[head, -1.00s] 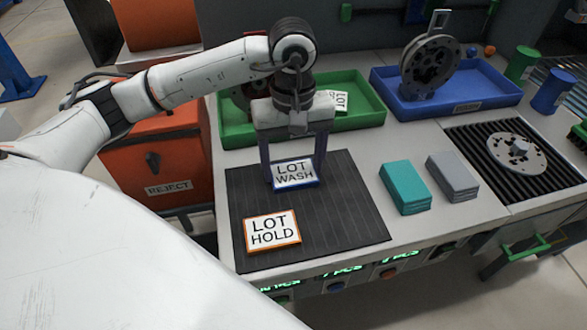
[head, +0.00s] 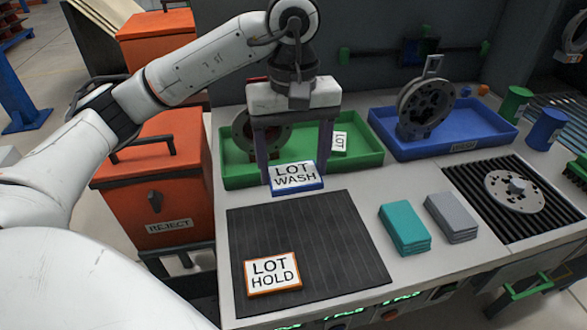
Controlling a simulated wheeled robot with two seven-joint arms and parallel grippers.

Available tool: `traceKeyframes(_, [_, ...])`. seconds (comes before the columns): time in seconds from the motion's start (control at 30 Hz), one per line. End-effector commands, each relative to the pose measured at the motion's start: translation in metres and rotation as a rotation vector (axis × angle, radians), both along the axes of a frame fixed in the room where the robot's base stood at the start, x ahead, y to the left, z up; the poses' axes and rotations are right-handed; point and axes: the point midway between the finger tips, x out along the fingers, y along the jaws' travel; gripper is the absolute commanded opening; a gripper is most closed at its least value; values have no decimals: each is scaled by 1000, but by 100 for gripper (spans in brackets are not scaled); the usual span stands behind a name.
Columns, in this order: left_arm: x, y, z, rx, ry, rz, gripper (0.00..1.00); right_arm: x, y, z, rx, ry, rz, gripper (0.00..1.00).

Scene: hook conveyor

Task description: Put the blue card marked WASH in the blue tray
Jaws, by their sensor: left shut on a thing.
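The blue-edged card marked LOT WASH (head: 296,178) is held in my left gripper (head: 296,172), whose two fingers are shut on its sides. The card is raised above the far edge of the black ribbed mat, in front of the green tray. The blue tray (head: 478,143) stands at the back right, with a WASH label on its front. It holds a dark round flange part (head: 424,108) with a hook loop on top. My right gripper is not in view.
An orange-edged LOT HOLD card (head: 271,275) lies on the black mat (head: 335,240). The green tray (head: 365,163) holds another flange and a card. Teal (head: 404,229) and grey (head: 451,217) stacks lie right of the mat. A blue cylinder (head: 545,128) stands right of the blue tray.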

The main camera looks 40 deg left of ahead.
Motion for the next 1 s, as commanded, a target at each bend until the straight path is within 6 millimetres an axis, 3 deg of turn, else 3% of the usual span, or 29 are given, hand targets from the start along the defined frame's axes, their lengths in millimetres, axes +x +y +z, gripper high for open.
traceKeyframes(0.7, [0, 0, 31, 0, -1, 1, 48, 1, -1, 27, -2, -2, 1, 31])
traceKeyframes(1.0, [0, 0, 31, 1, -1, 1, 48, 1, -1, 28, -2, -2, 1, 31])
